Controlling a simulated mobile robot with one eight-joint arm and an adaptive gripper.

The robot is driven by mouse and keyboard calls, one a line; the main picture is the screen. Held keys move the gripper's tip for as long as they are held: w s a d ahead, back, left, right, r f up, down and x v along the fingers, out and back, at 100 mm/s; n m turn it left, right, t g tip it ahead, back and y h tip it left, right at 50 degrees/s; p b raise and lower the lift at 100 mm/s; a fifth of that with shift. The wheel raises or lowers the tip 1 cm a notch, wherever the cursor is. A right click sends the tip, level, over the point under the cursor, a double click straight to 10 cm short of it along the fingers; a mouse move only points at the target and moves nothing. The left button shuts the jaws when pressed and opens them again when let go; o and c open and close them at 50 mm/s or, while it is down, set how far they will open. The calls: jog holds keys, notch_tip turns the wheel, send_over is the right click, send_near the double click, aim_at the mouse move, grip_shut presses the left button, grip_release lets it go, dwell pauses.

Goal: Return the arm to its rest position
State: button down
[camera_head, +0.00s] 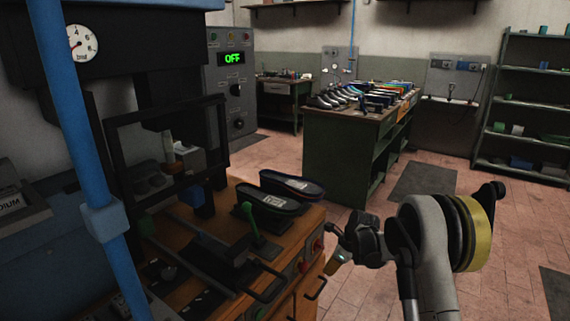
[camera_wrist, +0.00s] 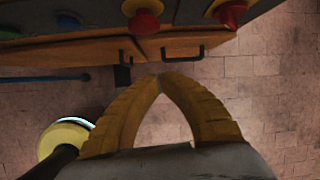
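My arm (camera_head: 425,240) stands bent at the lower right of the head view, in front of the bench's right end. My gripper (camera_wrist: 160,78) shows in the wrist view with its two yellow fingers arching together until their tips meet. Nothing shows between them. In the head view the gripper (camera_head: 338,262) is small and dark, beside the bench front and apart from it. In the wrist view it hangs over the tiled floor, with the wooden cabinet front (camera_wrist: 100,50) beyond the tips.
The wooden bench (camera_head: 310,232) carries the press frame (camera_head: 110,130), a green-knobbed lever (camera_head: 250,218) and two dark shoe soles (camera_head: 292,186). Red buttons (camera_wrist: 145,20) and a black handle (camera_wrist: 183,52) project from its front. A control box (camera_head: 232,85) reads OFF. Tiled floor (camera_head: 510,230) is open at right.

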jog(key=s+r+n+t+h, duration=0.1)
jog(key=s+r+n, duration=0.5)
jog(key=r, duration=0.6)
jog(key=s+r+n+t+h, duration=0.1)
jog(key=s+r+n, duration=0.3)
jog(key=s+r, duration=0.6)
jog(key=s+r+n+t, duration=0.1)
jog(key=s+r+n, duration=0.1)
jog(key=s+n, duration=0.4)
jog(key=s+d+r+n+t+h, duration=0.1)
jog(key=s+n, duration=0.6)
jog(key=s, duration=0.9)
jog(key=shift+s+d+r+n, duration=0.2)
jog(key=shift+d+r+n, duration=0.1)
jog(key=shift+r, duration=0.05)
